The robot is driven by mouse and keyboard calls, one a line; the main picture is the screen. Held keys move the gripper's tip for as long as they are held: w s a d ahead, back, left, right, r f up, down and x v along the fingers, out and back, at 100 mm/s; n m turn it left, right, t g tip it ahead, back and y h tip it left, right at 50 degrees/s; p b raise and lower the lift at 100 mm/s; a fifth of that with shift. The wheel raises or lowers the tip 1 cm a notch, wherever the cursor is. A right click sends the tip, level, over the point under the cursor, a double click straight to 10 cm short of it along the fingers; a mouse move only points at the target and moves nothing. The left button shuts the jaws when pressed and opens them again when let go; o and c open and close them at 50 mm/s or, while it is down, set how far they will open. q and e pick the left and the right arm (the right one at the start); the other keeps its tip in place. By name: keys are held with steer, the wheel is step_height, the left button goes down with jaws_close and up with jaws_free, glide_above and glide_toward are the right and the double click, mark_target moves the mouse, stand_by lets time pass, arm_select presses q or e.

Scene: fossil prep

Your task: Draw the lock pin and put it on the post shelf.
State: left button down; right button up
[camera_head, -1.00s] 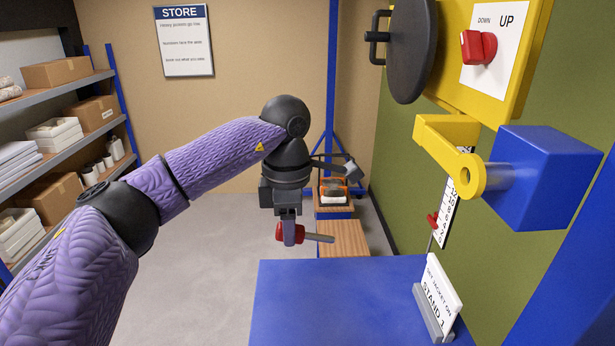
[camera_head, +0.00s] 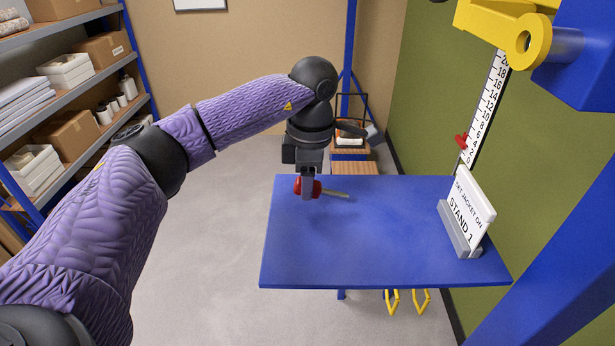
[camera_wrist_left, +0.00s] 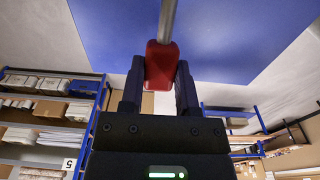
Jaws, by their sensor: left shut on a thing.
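The lock pin has a red grip (camera_head: 316,188) and a grey metal shank (camera_head: 336,194). My left gripper (camera_head: 307,190) is shut on the red grip, and the shank points to the right, free of any hole. In the left wrist view the red grip (camera_wrist_left: 160,66) sits between the two dark fingers of the gripper (camera_wrist_left: 160,85). The blue post shelf (camera_head: 370,240) lies below and in front of the pin. The pin appears over the shelf's far left part; I cannot tell the height between them. My right gripper is not in view.
A sign reading STAND 1 (camera_head: 472,212) stands in a grey holder at the shelf's right. A yellow lug (camera_head: 522,38) and blue block (camera_head: 585,70) jut from upper right. A scale with a red pointer (camera_head: 462,141) is on the green wall. Most of the shelf is bare.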

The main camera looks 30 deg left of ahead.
arm_select(q)
steer(key=shift+f, duration=0.15)
steer(key=shift+f+b, duration=0.5)
steer(key=shift+f, duration=0.1)
steer(key=shift+c, duration=1.3)
jaws_free()
steer(key=s+a+r+p, duration=0.1)
steer(key=s+a+r, duration=0.2)
steer(key=s+a, duration=0.2)
steer(key=a, duration=0.3)
steer(key=shift+s+a+p, duration=0.15)
steer(key=shift+a+p, duration=0.15)
steer(key=shift+p, duration=0.05)
